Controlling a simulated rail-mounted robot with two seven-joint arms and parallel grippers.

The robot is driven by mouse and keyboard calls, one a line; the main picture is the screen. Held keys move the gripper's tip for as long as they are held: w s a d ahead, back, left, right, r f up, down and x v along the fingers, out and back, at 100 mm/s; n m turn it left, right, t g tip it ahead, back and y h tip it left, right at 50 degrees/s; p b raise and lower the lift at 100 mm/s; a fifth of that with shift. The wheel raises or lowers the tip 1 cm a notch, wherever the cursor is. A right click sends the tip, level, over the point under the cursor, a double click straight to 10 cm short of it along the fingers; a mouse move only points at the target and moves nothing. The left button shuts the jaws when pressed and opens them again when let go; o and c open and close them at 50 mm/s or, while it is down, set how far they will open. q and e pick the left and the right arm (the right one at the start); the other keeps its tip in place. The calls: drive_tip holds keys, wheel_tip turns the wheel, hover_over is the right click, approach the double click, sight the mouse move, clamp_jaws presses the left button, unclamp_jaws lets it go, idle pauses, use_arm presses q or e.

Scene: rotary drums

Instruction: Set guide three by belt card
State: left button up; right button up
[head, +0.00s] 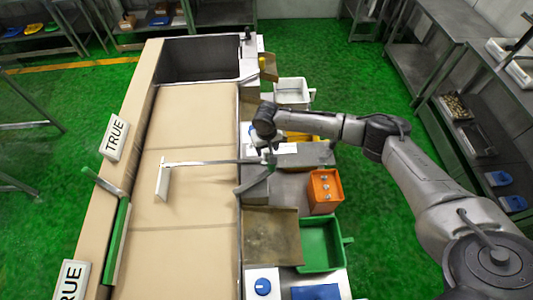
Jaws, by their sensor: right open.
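The belt (190,215) is a long tan surface running away from me. A white card reading TRUE (115,138) stands on its left edge. A second TRUE card (71,280) is nearer me, partly cut off by the frame. A thin grey guide bar (205,162) reaches across the belt from the right, with a pale plate (163,182) at its left end. A green guide (118,242) lies along the left edge. My right gripper (268,157) is open at the guide bar's right end; I cannot tell whether it touches. My left gripper is out of view.
Right of the belt are an orange box (325,190), a green bin (319,244), a brown chute (272,236) and a white bin (292,92). A white box with a blue knob (262,286) is at the front. Metal shelves (480,120) stand at the right.

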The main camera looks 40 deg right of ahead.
wheel_tip(320, 180, up, 9)
drive_tip(key=shift+f+b, duration=0.2)
drive_tip(key=shift+b, duration=0.2)
idle(0.5)
